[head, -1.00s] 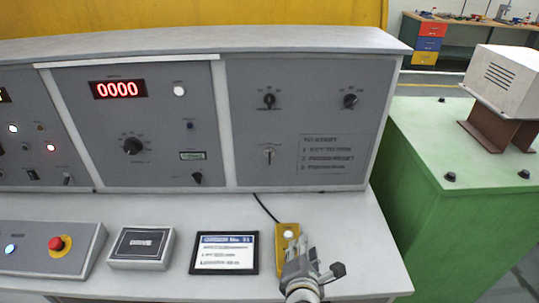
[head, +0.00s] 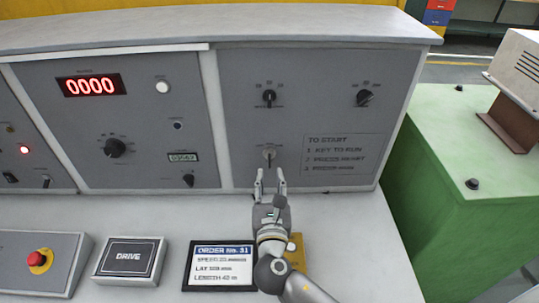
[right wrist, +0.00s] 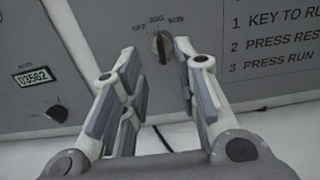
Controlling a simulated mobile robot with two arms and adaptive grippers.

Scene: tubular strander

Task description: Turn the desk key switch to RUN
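The key switch (head: 269,154) is on the right-hand grey panel of the desk, below two rotary knobs. In the right wrist view the key switch (right wrist: 161,45) has the labels OFF, JOG and RUN around it, and its key stands about upright, toward JOG. My right gripper (head: 270,172) is just below and in front of the switch, pointing at it. In the right wrist view the right gripper (right wrist: 158,68) is open, its fingers apart on either side below the key, with nothing between them. My left gripper is not in view.
A printed start list (head: 337,155) is right of the switch. An order card (head: 218,266), a DRIVE box (head: 129,257) and a red stop button (head: 38,259) sit along the desk. A yellow box (head: 297,256) is partly hidden by my right arm. A green cabinet (head: 445,190) stands at right.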

